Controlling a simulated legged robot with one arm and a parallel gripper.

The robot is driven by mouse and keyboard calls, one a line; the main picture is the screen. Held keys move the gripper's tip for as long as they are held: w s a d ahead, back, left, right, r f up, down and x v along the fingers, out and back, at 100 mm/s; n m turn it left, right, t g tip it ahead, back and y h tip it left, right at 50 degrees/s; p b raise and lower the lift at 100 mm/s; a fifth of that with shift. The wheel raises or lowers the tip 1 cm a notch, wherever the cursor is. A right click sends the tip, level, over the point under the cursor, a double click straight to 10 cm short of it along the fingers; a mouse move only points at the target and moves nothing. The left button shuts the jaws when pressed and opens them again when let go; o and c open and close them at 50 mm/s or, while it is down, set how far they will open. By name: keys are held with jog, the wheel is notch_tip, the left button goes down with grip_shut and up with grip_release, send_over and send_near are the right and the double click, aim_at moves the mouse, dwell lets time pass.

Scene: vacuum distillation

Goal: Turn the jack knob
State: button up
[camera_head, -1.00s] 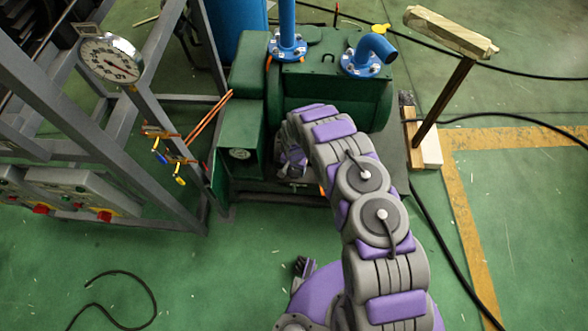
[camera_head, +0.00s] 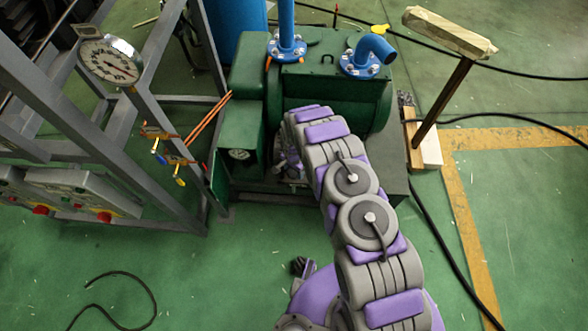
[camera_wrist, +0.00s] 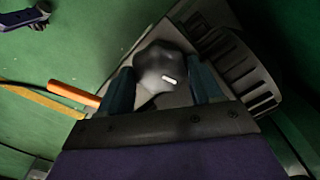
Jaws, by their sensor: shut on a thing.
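My gripper is shut on the knob, with one finger on each side. In the head view, my gripper (camera_head: 287,163) is low at the front of the green machine (camera_head: 330,97), mostly hidden behind my arm. The knob cannot be made out there.
An orange rod (camera_wrist: 73,94) and a ribbed dark part (camera_wrist: 240,68) lie close to my gripper. A grey metal frame (camera_head: 168,150) with a round gauge (camera_head: 108,61) stands at left. A wooden post (camera_head: 441,104) stands at right. The green floor in front is mostly clear.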

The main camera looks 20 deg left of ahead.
jog(key=o, duration=1.1)
jog(key=shift+a, duration=0.1)
jog(key=shift+c, duration=0.2)
notch_tip(320, 180, up, 17)
jog(key=p, duration=0.3)
jog(key=shift+r, duration=0.15)
